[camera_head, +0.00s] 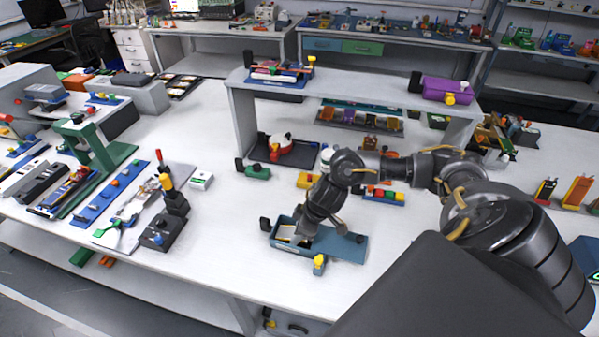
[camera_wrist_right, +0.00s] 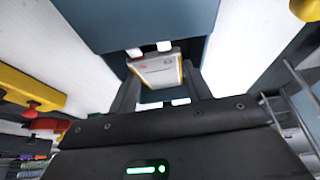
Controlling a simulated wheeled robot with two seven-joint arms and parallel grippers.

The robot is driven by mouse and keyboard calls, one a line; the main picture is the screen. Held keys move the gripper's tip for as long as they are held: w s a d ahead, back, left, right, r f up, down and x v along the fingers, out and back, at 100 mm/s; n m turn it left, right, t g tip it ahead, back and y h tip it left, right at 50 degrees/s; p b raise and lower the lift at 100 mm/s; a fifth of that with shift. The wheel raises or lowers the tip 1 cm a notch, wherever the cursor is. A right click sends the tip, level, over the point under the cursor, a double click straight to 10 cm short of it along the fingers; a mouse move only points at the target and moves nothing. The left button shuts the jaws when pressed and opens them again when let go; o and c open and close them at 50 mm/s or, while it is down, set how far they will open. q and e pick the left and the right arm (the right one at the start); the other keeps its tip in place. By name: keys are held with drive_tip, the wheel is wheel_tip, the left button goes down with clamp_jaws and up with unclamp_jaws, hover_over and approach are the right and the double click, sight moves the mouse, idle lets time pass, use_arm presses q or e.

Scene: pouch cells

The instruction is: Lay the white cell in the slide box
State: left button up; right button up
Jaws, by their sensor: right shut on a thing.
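The slide box (camera_head: 347,248) is a blue, open-topped tray on the white table in the head view, with dark end pieces. Its blue surfaces (camera_wrist_right: 125,22) fill the top of the right wrist view. My right gripper (camera_head: 299,236) reaches down into the left part of the box. It is shut on the white cell (camera_wrist_right: 158,72), a flat pale pouch with a yellow edge and small print, seen between the fingers in the wrist view. In the head view the arm partly hides the cell, and whether it touches the box floor cannot be told. My left gripper is not in view.
A yellow block (camera_head: 319,264) stands at the box's front edge. A grey raised shelf (camera_head: 350,92) stands behind. A dark tray with a red item (camera_head: 283,146) and a yellow block (camera_head: 307,180) lie nearby. A black-and-red device (camera_head: 165,228) stands left.

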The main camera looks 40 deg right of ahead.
drive_tip(key=o, duration=0.6)
drive_tip(key=shift+f, duration=0.1)
drive_tip(key=shift+o, duration=0.2)
drive_tip(key=p+v, duration=0.1)
drive_tip(key=v, duration=1.1)
